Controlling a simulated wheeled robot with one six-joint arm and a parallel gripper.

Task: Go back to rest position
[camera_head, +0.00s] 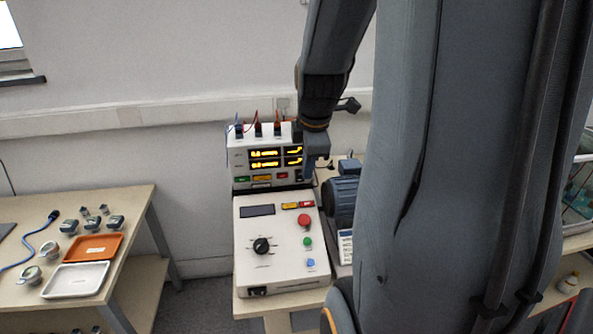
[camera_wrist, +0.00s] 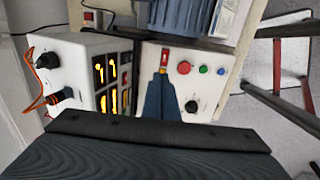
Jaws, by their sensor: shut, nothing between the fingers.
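My gripper (camera_head: 311,170) is at the end of the lowered arm in the head view, close to the right side of the display unit (camera_head: 241,158). In the wrist view my gripper (camera_wrist: 161,82) has its dark fingers together with nothing between them. It appears over the control box (camera_wrist: 211,86), whose red, green and blue buttons and black knob show. The control box (camera_head: 279,276) stands in front of the display unit in the head view. Whether the fingers touch anything cannot be told.
A blue motor (camera_head: 341,203) sits right of the control box, partly hidden by my arm. A left table (camera_head: 30,210) holds an orange tray (camera_head: 97,246), a white tray (camera_head: 75,280) and several small sensors. Floor shows between the tables. Wires rise from the display unit's top.

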